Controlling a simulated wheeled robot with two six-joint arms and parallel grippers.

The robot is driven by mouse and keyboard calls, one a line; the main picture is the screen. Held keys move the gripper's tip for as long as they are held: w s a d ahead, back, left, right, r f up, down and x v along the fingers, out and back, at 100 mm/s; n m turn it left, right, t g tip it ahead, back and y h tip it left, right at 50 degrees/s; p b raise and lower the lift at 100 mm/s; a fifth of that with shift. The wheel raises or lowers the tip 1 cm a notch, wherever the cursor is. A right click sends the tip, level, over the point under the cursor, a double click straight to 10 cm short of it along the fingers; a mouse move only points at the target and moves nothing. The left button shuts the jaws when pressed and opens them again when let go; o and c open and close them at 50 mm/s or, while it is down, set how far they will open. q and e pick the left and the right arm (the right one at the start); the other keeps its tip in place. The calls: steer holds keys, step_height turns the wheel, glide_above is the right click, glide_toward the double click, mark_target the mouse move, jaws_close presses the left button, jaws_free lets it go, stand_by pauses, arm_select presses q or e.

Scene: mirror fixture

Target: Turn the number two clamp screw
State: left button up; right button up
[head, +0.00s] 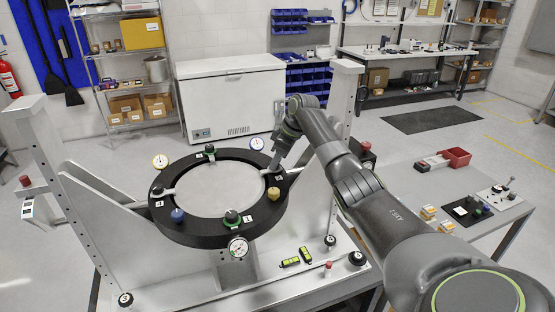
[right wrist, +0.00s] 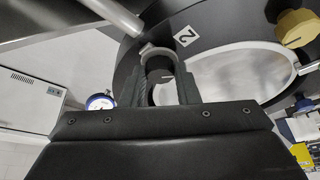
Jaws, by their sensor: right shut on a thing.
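The black mirror ring (head: 165,222) stands upright-tilted on the metal fixture, with a round pale mirror (head: 215,188) inside it. It also shows in the right wrist view (right wrist: 210,62). A white label with the number 2 (right wrist: 186,36) sits on the ring beside my right gripper (right wrist: 160,68). In the head view my right gripper (head: 276,164) reaches the ring's right side from above. Its jaws are shut on the number two clamp screw (right wrist: 161,76), which the fingers mostly hide. My left gripper is out of view.
Other knobs sit around the ring: a green-banded one (head: 232,216), a blue one (head: 177,215) and a yellow one (head: 273,193). Dial gauges (head: 238,247) stand at the ring's edge. Metal uprights (head: 345,110) flank it.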

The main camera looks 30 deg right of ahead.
steer(key=m, duration=0.2)
steer(key=m+h, duration=0.1)
steer(key=m+t+h, duration=0.1)
steer(key=m, duration=0.1)
steer(key=shift+s+a+m, duration=0.1)
steer(key=shift+a+m, duration=0.15)
steer(key=shift+m, duration=0.05)
steer(key=m+h, duration=0.1)
steer(key=m, duration=0.3)
steer(key=shift+a+h, duration=0.2)
steer(key=shift+h, duration=0.2)
steer(key=m, duration=0.2)
steer(key=m+g+h, duration=0.1)
steer(key=m, duration=0.2)
steer(key=shift+a+h, duration=0.2)
steer(key=shift+h, duration=0.1)
steer(key=m, duration=0.1)
steer(key=m+g, duration=0.1)
steer(key=m, duration=0.1)
steer(key=m+h, duration=0.1)
steer(key=m, duration=0.1)
steer(key=shift+w, duration=0.3)
steer(key=shift+g, duration=0.3)
steer(key=o, duration=1)
steer(key=shift+c, duration=0.2)
